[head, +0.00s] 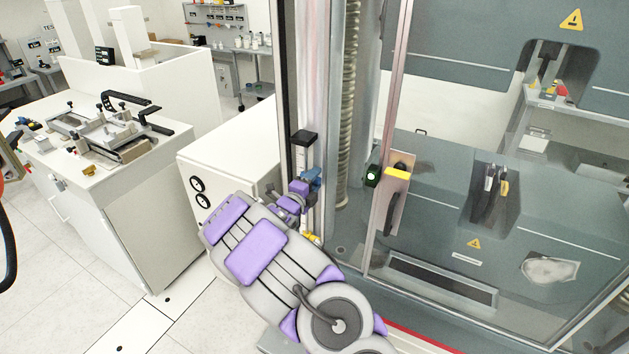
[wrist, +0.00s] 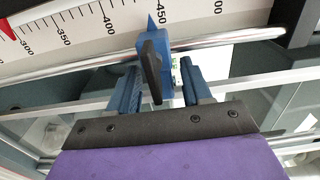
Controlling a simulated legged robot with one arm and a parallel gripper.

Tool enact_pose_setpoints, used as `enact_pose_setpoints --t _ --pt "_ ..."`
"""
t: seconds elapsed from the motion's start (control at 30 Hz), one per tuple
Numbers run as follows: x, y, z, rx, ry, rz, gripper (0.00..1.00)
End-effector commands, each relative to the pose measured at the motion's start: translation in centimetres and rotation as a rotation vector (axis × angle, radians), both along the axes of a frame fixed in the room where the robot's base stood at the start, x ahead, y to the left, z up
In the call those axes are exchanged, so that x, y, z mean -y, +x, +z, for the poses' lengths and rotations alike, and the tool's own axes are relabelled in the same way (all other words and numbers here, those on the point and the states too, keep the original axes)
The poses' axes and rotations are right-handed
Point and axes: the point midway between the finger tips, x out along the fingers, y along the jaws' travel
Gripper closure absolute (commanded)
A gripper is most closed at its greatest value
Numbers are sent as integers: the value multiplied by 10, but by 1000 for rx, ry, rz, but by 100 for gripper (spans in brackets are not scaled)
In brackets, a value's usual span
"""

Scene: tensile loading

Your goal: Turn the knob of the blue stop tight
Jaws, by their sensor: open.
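The blue stop (wrist: 158,52) sits on a metal rod beside a numbered scale in the wrist view, its pointer near 450. Its black knob (wrist: 151,68) is a lever-like handle facing me. My gripper (wrist: 162,75) is open, its two blue fingers on either side of the knob, with visible room on both sides. Whether a finger touches the stop, I cannot tell. In the head view the blue stop (head: 312,178) shows small on the upright rail beside the machine column. My gripper (head: 298,190) is close to it, and my purple and grey arm hides part of the area.
The scale (wrist: 90,25) runs along the rod, with a red pointer (wrist: 7,28) at its far left. A clear guard door with a yellow-topped handle (head: 397,173) stands right of the rail. A white cabinet (head: 235,160) stands left, close to my arm.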

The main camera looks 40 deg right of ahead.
Motion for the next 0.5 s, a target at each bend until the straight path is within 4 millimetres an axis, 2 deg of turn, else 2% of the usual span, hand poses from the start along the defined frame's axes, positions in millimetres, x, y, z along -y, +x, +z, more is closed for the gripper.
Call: enact_pose_setpoints --t 0.37,0.5 --pt "4 1 0 -1 1 -1 51" --pt "3 1 0 -1 1 -1 64"
